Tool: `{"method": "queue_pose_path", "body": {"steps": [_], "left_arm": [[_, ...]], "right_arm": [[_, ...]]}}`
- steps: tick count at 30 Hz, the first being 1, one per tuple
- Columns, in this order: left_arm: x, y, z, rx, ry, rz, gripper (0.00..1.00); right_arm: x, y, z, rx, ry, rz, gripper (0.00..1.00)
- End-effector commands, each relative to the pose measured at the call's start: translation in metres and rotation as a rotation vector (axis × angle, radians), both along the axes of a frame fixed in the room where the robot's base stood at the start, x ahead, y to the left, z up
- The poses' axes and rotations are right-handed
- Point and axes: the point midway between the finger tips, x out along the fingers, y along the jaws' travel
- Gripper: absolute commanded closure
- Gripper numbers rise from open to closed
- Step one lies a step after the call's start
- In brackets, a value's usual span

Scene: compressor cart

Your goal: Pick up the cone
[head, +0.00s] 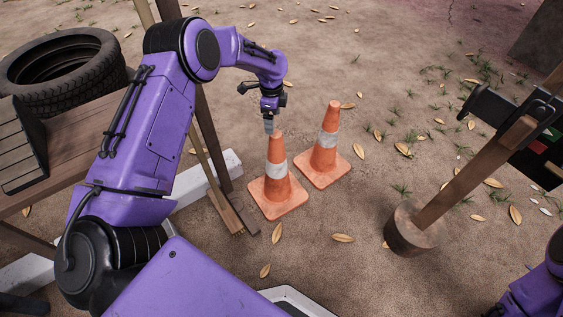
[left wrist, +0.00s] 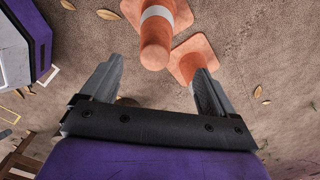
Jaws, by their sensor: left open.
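Two orange cones with pale bands stand upright on square orange bases in the head view: a nearer one (head: 276,180) and another (head: 325,145) just behind it to the right. My left gripper (head: 269,127) points down at the nearer cone's tip, and whether they touch is unclear there. In the left wrist view my left gripper (left wrist: 158,68) is open. One cone's rounded tip (left wrist: 155,52) shows large between and just beyond the fingertips, with nothing clamped. A second cone (left wrist: 190,58) is partly hidden behind the right finger. My right gripper is out of view.
A wooden post on a round block (head: 411,231) leans at the right, by a dark panel (head: 530,150). Leaf-strewn dirt behind the cones is open.

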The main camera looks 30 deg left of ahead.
Motion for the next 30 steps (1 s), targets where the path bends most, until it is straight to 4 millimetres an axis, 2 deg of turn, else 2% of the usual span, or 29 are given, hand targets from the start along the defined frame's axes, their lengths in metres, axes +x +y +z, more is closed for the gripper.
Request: {"method": "queue_pose_path", "body": {"steps": [9, 13, 18, 25, 26, 30], "left_arm": [[0.005, -0.011, -0.052, 0.001, 0.006, -0.022, 0.11], [0.003, -0.013, -0.068, 0.001, 0.006, -0.022, 0.11], [0.001, -0.015, -0.1, 0.001, 0.006, -0.018, 0.11], [0.0, -0.014, -0.103, 0.001, 0.004, -0.016, 0.11], [0.0, -0.014, -0.103, 0.001, 0.004, -0.016, 0.15], [0.0, -0.014, -0.103, 0.001, 0.004, -0.016, 0.6]], "right_arm": [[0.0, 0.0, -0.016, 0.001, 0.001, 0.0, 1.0], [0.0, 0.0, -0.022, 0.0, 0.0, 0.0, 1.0], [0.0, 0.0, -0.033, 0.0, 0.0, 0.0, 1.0], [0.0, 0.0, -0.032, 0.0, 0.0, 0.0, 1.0], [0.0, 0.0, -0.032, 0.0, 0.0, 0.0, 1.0], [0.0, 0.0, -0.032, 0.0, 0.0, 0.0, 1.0]]}}
